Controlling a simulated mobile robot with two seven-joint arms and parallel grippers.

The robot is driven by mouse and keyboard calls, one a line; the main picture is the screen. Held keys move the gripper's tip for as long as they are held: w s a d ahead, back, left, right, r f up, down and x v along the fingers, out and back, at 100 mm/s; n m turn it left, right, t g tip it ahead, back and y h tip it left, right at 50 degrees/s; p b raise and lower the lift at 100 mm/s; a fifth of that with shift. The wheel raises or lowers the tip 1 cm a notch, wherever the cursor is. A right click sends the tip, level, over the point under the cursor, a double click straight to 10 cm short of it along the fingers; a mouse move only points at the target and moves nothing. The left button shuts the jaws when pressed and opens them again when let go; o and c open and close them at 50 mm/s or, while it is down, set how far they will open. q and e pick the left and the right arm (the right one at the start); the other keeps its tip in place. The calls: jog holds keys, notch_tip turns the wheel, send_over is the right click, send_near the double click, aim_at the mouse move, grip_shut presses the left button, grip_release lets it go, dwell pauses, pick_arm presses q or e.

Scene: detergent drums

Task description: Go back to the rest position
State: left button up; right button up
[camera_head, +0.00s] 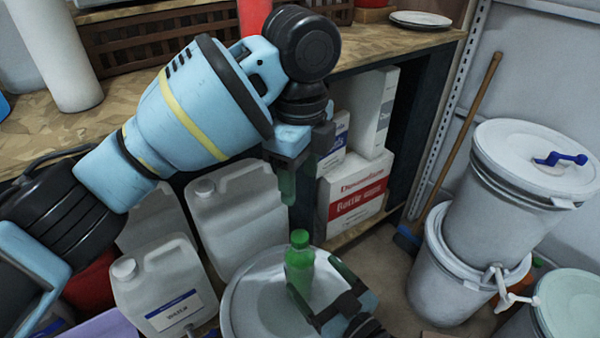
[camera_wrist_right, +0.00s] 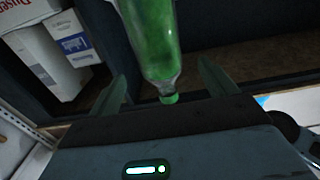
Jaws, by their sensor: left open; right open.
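A green bottle (camera_head: 299,262) stands upright over the round white drum lid (camera_head: 250,303) at the bottom middle of the head view. It also shows in the right wrist view (camera_wrist_right: 152,38), cap toward my fingers. My right gripper (camera_head: 322,284) is open beside the bottle, at its lower right in the head view. In the right wrist view its two fingers (camera_wrist_right: 165,85) are apart, with the bottle's cap end between them in the picture; I cannot tell contact. My left gripper (camera_head: 299,185) is open and empty, pointing down above the bottle.
White jugs (camera_head: 237,215) stand left of the drum. Stacked white drums (camera_head: 520,180) stand at the right, one with a blue handle. Boxes (camera_head: 355,195) fill the shelf under the wooden worktop (camera_head: 385,45). A broom (camera_head: 450,150) leans at the right wall. Some floor shows between.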

dwell(0.5)
